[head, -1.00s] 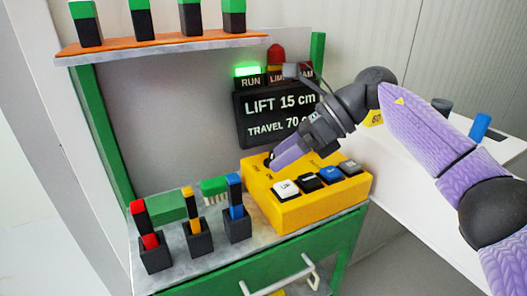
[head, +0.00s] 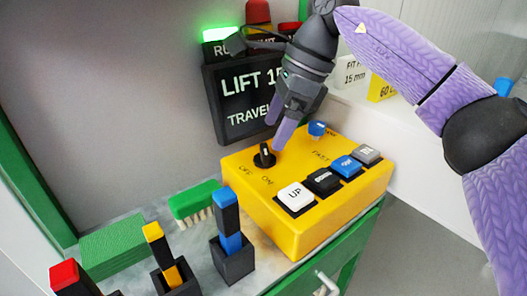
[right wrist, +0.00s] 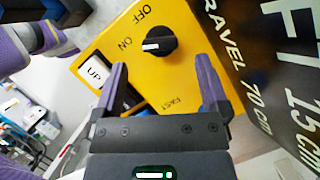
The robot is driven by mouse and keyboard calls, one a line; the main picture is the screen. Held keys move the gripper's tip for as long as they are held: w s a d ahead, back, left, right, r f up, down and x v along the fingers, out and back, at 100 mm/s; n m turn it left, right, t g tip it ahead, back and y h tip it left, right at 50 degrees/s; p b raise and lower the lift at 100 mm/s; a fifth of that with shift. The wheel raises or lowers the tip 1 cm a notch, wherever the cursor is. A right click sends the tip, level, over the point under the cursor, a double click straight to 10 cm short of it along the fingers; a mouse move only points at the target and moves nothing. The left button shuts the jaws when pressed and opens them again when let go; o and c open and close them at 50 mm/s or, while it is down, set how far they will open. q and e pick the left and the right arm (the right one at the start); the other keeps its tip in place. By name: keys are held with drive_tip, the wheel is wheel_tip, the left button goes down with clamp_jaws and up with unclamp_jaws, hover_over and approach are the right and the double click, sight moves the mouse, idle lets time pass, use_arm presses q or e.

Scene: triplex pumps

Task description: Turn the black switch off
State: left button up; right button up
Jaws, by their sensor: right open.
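The black switch (head: 264,155) is a round knob on top of the yellow control box (head: 262,208), near its back left corner. In the right wrist view the switch (right wrist: 155,44) has a white mark that points left, toward the word ON. OFF is printed beside it. My right gripper (head: 276,130) is open, pointing down just above and to the right of the switch in the head view. In the right wrist view, the switch is beyond the gap between the purple fingertips (right wrist: 160,68); I see no contact. My left gripper is not in view.
White UP (head: 295,196), black, blue and grey buttons line the box front. A small blue knob (head: 317,128) is behind the gripper. The LIFT/TRAVEL sign (head: 238,98) stands close behind. Black holders with coloured blocks (head: 231,250) and a green brush (head: 195,202) are left.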

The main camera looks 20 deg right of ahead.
sight(265, 149)
drive_tip(key=b+x, duration=0.1)
drive_tip(key=x, duration=0.3)
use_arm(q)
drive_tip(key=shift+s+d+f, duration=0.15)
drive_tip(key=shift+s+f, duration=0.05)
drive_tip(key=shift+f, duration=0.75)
